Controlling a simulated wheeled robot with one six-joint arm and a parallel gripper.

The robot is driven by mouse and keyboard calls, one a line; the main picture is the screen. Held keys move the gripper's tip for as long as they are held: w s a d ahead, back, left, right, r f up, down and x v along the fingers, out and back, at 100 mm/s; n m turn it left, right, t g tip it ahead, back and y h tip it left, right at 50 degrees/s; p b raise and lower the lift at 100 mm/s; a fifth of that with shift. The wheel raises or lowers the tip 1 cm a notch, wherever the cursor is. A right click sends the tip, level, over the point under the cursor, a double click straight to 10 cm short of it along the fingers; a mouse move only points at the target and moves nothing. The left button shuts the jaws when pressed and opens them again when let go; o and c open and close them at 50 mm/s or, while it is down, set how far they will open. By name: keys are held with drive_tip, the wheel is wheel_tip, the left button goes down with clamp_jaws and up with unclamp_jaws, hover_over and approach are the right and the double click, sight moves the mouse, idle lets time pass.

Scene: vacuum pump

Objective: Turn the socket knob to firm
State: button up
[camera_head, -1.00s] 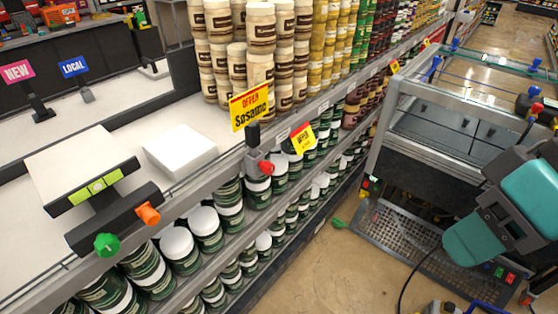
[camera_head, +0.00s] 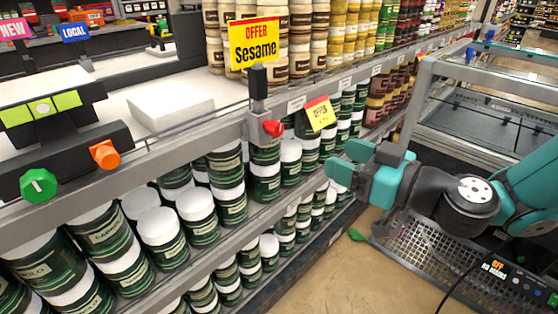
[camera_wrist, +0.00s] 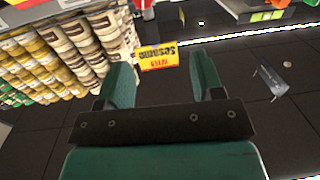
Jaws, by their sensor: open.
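A green knob (camera_head: 38,186) and an orange knob (camera_head: 105,154) are on a dark device at the left. I cannot tell which is the socket knob; no "firm" mark is readable. My gripper (camera_head: 345,164) is right of the red knob and lower in the head view, apart from it. In the wrist view its teal fingers (camera_wrist: 162,72) are spread and empty, with the sign (camera_wrist: 157,57) beyond them, upside down.
Shelves of jars (camera_head: 197,210) run along the left and back. A small yellow tag (camera_head: 320,113) hangs from the rail between the red knob and my gripper. A glass-topped case (camera_head: 480,100) stands at the right. Some floor (camera_head: 300,285) is clear in front.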

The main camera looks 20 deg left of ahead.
wheel_tip(320, 180, down, 2)
drive_tip(key=w+t, duration=0.1)
drive_tip(key=p, duration=0.9)
approach(279, 132)
drive_tip(key=shift+m, duration=0.3)
drive_tip(key=x, duration=0.9)
drive_tip(key=shift+r, duration=0.15)
drive_tip(key=shift+p+x, duration=0.3)
drive_tip(key=shift+x, duration=0.5)
drive_tip(key=shift+w, duration=0.1)
drive_tip(key=shift+c, duration=0.2)
drive_tip(key=c, duration=0.9)
